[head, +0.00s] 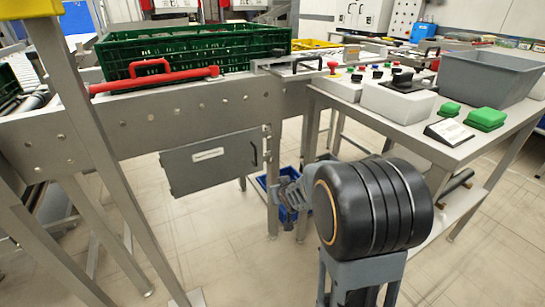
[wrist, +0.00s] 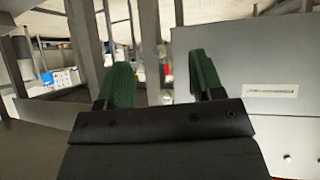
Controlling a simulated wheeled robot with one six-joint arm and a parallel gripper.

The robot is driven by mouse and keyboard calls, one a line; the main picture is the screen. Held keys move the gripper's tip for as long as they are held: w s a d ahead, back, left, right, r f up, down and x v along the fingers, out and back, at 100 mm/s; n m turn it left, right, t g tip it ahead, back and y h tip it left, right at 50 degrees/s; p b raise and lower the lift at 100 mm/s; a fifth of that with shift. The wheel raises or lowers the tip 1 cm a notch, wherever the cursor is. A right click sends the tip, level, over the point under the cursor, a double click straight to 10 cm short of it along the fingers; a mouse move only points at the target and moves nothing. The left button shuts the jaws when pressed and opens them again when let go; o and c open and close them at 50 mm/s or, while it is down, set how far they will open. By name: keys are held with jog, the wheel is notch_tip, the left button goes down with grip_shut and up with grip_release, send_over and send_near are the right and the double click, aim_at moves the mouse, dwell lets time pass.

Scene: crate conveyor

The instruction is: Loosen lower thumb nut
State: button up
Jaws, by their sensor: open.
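My gripper (wrist: 162,78) is open and empty in the wrist view, its two green fingers apart. In the head view, my dark arm joint fills the lower right and the gripper beyond it is mostly hidden. A grey cover panel (head: 213,155) with a white label and a dark handle hangs under the conveyor side. A grey panel (wrist: 280,50) with a label also fills the right of the wrist view, beside the right finger. I cannot make out a thumb nut for certain in either view. A small pale round spot (wrist: 287,158) shows low on the right.
A green crate (head: 120,58) sits on the conveyor beside a red bar (head: 155,80). A control table (head: 450,150) with a grey bin (head: 490,75) stands at right. A blue bin (head: 285,213) is below. Steel legs stand nearby; the foreground floor is open.

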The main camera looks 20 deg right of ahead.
aim_at(271, 161)
jog(key=w+d+f+t+y+p, duration=0.35)
jog(key=w+d+t, duration=0.2)
jog(key=t, duration=0.25)
jog(key=w+b, duration=0.1)
jog(key=w, duration=0.7)
jog(key=w+a+b, duration=0.1)
jog(key=w, duration=0.4)
jog(key=shift+r+b, duration=0.3)
jog(key=shift+r, duration=0.05)
jog(key=shift+c, duration=0.2)
jog(key=c, duration=0.9)
